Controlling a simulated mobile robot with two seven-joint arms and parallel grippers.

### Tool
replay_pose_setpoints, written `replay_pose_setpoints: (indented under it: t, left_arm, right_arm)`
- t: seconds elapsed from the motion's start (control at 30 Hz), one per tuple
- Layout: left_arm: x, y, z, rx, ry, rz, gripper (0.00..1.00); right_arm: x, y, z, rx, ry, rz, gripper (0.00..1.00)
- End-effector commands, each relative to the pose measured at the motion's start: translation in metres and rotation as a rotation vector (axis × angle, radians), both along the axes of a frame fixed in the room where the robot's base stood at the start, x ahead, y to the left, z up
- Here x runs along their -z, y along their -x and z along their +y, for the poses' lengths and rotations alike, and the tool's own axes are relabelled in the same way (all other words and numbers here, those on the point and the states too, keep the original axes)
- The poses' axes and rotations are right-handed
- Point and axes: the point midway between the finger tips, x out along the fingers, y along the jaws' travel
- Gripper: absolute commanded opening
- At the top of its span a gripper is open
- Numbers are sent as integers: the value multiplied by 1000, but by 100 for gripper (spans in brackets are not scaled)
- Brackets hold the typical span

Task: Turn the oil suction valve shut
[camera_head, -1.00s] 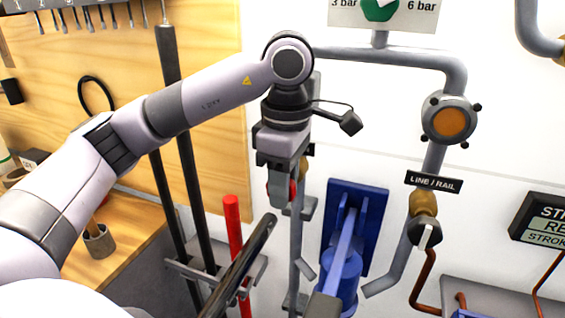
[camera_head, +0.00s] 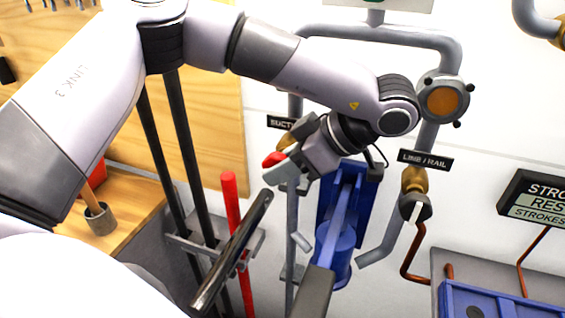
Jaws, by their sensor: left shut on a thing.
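The suction valve has a brass body (camera_head: 297,134) on a grey vertical pipe, beside a black label (camera_head: 282,122) of which only "SUCT" can be read. Its red handle (camera_head: 274,159) shows at the tip of my left gripper (camera_head: 284,166). The gripper is shut on this handle and points left and slightly down, with its wrist to the right. My gripper and wrist hide part of the valve and the label. My right gripper is not in view.
A blue pump (camera_head: 338,240) with a long lever stands just below right. A LINE / RAIL valve (camera_head: 415,206) is farther right. A red bar (camera_head: 231,205) and a dark tube (camera_head: 235,245) stand at lower left. A wooden bench (camera_head: 135,200) is at left.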

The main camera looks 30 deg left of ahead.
Motion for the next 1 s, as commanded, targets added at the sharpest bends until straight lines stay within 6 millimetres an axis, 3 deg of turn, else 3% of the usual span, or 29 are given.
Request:
replay_pose_setpoints:
  t: [0.4, 1.0]
  left_arm:
    - [2, -1, -1, 0, -280, 62, 2]
    - [5, 0, -1, 0, -362, 86, 2]
  right_arm:
    - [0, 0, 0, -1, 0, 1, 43]
    - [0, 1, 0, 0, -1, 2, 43]
